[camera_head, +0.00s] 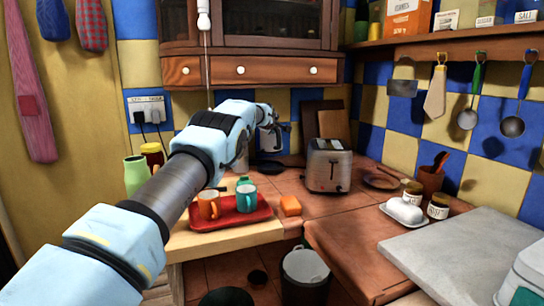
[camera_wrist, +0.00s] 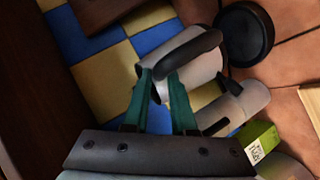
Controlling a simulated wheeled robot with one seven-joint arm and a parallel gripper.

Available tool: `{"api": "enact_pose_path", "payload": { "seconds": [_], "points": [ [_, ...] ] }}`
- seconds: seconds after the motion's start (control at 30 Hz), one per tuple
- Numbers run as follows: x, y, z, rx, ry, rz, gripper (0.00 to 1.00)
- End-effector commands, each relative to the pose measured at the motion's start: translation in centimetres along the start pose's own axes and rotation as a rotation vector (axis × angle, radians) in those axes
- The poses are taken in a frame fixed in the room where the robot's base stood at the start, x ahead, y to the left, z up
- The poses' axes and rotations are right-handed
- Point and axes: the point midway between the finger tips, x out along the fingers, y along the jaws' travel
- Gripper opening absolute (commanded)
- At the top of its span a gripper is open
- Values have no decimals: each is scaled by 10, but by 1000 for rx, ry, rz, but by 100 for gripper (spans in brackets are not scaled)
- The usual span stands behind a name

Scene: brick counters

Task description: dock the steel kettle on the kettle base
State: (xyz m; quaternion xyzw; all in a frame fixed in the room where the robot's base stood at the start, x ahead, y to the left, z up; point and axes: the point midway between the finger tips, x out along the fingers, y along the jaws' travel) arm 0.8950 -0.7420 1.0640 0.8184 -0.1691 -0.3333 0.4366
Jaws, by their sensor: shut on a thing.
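The steel kettle (camera_wrist: 192,62) is a pale metal vessel with a black curved handle, tilted in the wrist view. My gripper (camera_wrist: 162,88) has its teal fingers shut on the handle. In the head view the kettle (camera_head: 268,140) hangs at the back of the counter, partly hidden by my arm, with my gripper (camera_head: 282,127) at its upper right. A black round disc (camera_wrist: 244,36), which looks like the kettle base, lies on the tiled counter beside the kettle in the wrist view. A dark flat shape (camera_head: 271,167) below the kettle in the head view may be it.
A silver toaster (camera_head: 329,166) stands right of the kettle. A grey cylinder (camera_wrist: 236,106) and a green box (camera_wrist: 258,140) are close by in the wrist view. Boards lean on the back wall.

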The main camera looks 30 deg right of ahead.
Motion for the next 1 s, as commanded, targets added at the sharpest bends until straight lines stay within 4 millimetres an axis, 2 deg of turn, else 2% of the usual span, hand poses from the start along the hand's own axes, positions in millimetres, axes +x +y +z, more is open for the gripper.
{"api": "enact_pose_path", "payload": {
  "seconds": [0.37,0.6,0.87,0.9,1.0],
  "points": [
    [13,-25,12,0,2,6,0],
    [26,-52,25,1,2,5,0],
    [28,-58,28,0,2,5,0],
    [30,-62,30,0,-1,-2,29],
    [29,-62,30,0,0,-1,40]
  ]
}}
